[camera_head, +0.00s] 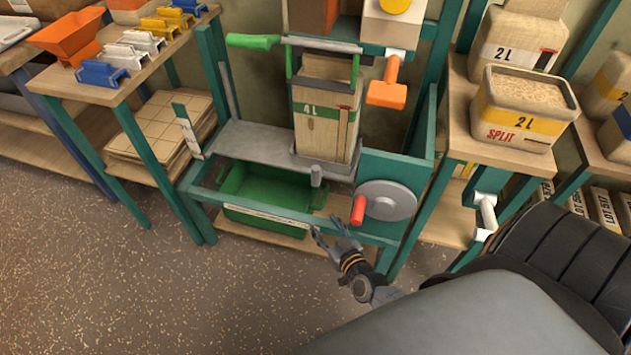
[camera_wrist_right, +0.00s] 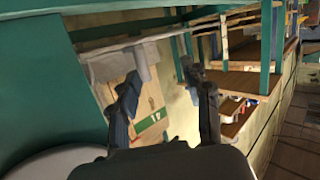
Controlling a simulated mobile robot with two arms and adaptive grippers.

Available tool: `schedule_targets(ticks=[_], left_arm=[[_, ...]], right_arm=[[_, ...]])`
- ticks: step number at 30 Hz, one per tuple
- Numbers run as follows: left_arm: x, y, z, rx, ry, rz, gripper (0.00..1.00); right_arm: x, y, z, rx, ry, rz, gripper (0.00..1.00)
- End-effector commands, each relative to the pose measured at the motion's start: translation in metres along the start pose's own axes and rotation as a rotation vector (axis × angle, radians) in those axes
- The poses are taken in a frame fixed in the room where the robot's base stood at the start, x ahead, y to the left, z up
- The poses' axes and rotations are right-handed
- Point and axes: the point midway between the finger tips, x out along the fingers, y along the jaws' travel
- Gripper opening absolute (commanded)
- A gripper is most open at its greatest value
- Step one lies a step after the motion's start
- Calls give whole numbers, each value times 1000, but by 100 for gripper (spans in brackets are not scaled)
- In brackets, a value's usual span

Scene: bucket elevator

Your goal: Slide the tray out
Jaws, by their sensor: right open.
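The green tray (camera_head: 262,192) sits on the low wooden shelf of the teal elevator frame, under the grey metal plate. Its front rim carries a pale strip (camera_head: 268,217). My right gripper (camera_head: 326,226) is open and empty, in front of the frame and just right of the tray. It looks apart from the tray, though the exact gap cannot be told. In the right wrist view its two fingers (camera_wrist_right: 162,82) are spread, with the 4L bucket (camera_wrist_right: 148,112) beyond them. I cannot make out the tray there. My left gripper is not in view.
The 4L bucket (camera_head: 322,118) stands above the tray. A grey disc with a red handle (camera_head: 358,209) is beside my right gripper. A teal front rail (camera_head: 290,214) crosses near the tray. The speckled floor (camera_head: 130,270) in front is clear at left.

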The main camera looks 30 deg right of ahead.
Motion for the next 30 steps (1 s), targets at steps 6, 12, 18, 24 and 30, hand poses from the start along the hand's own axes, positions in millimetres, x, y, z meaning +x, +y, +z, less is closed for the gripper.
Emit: schedule_targets(ticks=[6,12,18,24,30], left_arm=[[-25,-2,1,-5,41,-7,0],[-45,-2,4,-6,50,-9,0],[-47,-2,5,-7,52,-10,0],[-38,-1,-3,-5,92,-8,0],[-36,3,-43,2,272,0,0]], right_arm=[[22,24,-26,57,194,111,48],[22,34,-42,79,249,154,48],[34,38,-49,82,257,161,48],[70,44,-57,82,259,161,48],[103,50,-66,83,257,160,48]])
